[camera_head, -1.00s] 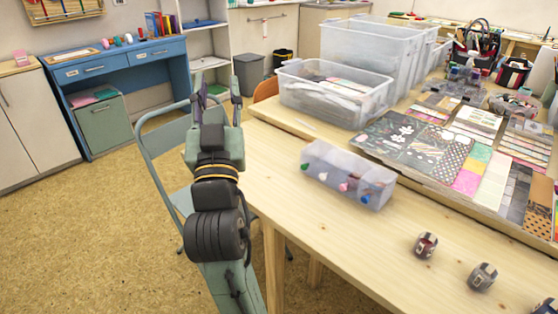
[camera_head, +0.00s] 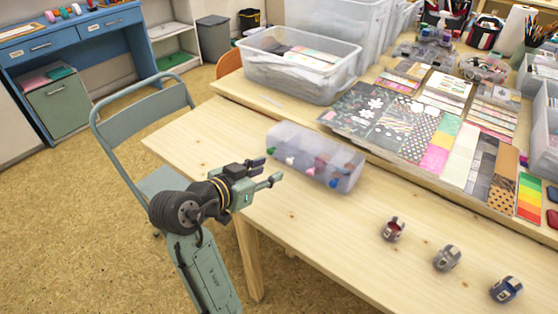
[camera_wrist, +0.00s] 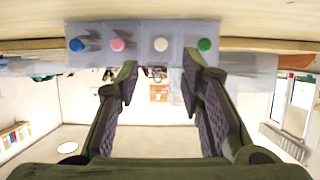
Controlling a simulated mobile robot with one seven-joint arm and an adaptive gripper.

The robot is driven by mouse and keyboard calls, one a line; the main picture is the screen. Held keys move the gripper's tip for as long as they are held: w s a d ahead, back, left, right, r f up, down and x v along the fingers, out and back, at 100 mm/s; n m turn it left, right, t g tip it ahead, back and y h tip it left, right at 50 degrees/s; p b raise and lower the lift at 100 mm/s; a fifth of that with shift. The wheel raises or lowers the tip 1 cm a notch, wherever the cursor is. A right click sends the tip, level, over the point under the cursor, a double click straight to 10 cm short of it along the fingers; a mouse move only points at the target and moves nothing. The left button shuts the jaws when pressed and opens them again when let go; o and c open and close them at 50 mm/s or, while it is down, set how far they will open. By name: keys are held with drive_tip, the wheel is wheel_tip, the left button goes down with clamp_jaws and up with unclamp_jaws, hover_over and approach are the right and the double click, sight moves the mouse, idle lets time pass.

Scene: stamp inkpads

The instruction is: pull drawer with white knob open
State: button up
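A small clear drawer unit (camera_head: 345,165) stands on the wooden table, with a row of coloured knobs on the face toward my arm. In the wrist view, which looks upside down, the row runs blue (camera_wrist: 77,45), pink (camera_wrist: 118,45), white (camera_wrist: 161,44) and green (camera_wrist: 204,44). The drawers look closed. My gripper (camera_head: 267,171) is open and empty, pointing at the unit from its left front. In the wrist view my gripper (camera_wrist: 160,78) has its fingertips spread, with the white knob lined up between them but beyond them, apparently untouched.
The wooden table (camera_head: 310,235) is bare in front of the unit. Several small stamp-like items, including a red one (camera_head: 393,229), stand at the right. A clear bin (camera_head: 300,70) and patterned sheets (camera_head: 380,118) lie behind. A folding chair (camera_head: 150,125) stands left of the table.

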sight(288, 162)
drive_tip(key=p+x, duration=0.1)
drive_tip(key=x, duration=0.7)
drive_tip(key=shift+r, duration=0.1)
clamp_jaws()
idle(0.6)
